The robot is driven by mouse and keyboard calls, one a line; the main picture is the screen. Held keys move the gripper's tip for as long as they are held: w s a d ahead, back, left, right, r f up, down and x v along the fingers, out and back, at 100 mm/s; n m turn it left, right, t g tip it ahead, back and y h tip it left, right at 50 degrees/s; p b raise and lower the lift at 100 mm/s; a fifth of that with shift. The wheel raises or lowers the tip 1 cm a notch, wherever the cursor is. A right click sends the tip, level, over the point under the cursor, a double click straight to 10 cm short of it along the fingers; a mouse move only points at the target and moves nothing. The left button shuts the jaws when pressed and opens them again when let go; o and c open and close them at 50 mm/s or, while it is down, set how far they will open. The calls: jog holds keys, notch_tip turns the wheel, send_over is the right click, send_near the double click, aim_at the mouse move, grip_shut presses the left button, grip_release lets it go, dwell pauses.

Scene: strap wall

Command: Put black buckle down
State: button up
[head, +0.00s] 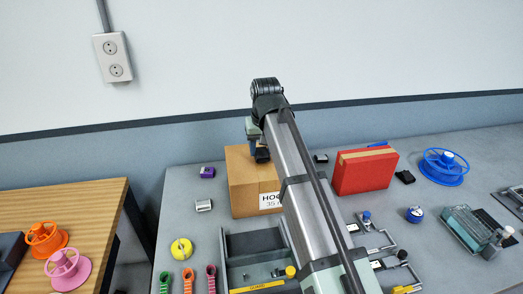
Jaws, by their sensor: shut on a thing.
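My gripper (256,150) is at the end of my arm, above or in front of the cardboard box (243,190); the depth between them is hard to tell. It is shut on a small dark piece, the black buckle (262,155), which shows just at the fingertips. My arm hides part of the box and part of the gripper. Two other small black pieces lie on the grey table: one right of the box (321,158), one right of the red box (405,177).
A red box (366,172) stands right of my arm, with a blue spool (444,167) beyond. A purple piece (207,172) and a silver piece (203,206) lie left of the cardboard box. A grey tray (228,246) is in front. Bare table shows at the left.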

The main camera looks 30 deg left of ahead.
aim_at(264, 155)
jog(key=shift+f, duration=0.55)
jog(key=shift+f, duration=0.15)
jog(key=o, duration=1.1)
jog(key=v, duration=1.2)
